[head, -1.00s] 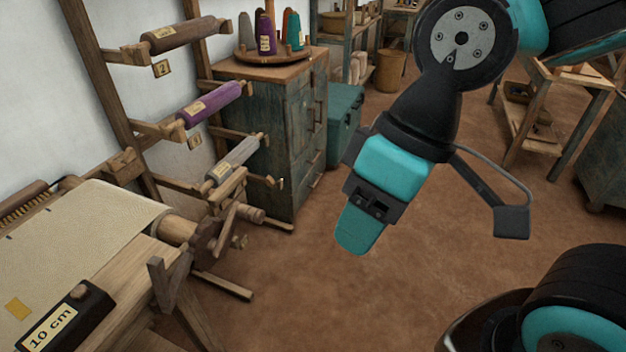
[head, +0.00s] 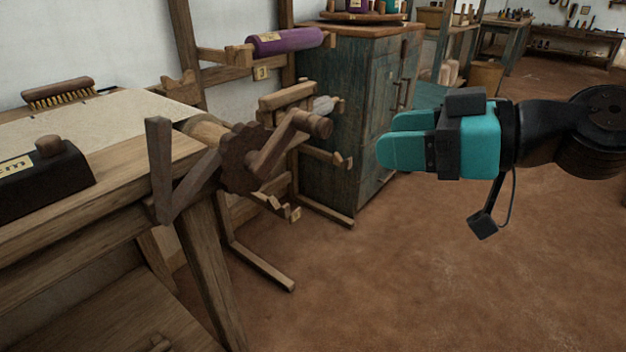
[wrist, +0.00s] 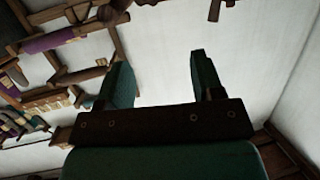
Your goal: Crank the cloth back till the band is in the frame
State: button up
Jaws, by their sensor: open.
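In the head view the cream cloth (head: 115,116) lies over the loom's wooden beam and runs to the cloth roller (head: 207,131) at its right end. A toothed wooden wheel (head: 243,160) sits on the roller's end, with a crank arm and round handle (head: 318,124) in front of it. A wooden lever (head: 160,170) stands at the beam's corner. My gripper (head: 385,150) is to the right of the crank handle, apart from it, pointing left. In the wrist view my gripper (wrist: 163,75) is open, with nothing between its fingers. I cannot make out the band or the frame.
A dark block with a label (head: 42,180) and a brush (head: 60,92) rest on the loom at left. Behind the crank are a rack with a purple roll (head: 285,40) and a blue-green cabinet (head: 345,110). The brown floor (head: 400,280) at front right is clear.

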aim_at(327, 129)
jog(key=w+d+f+t+b, duration=0.3)
jog(key=w+f+t+b, duration=0.1)
jog(key=w+f+b, duration=0.1)
jog(key=shift+m+y, duration=0.3)
jog(key=shift+y, duration=0.1)
jog(key=p+x, duration=0.2)
jog(key=x, duration=0.3)
jog(key=p+x, duration=0.1)
jog(key=x, duration=0.5)
jog(key=p+x, duration=0.2)
jog(key=x, duration=0.3)
jog(key=shift+w+a+r+p, duration=0.2)
jog(key=shift+w+r+p, duration=0.05)
jog(key=shift+r+p, duration=0.05)
grip_shut()
jog(key=shift+a, duration=0.1)
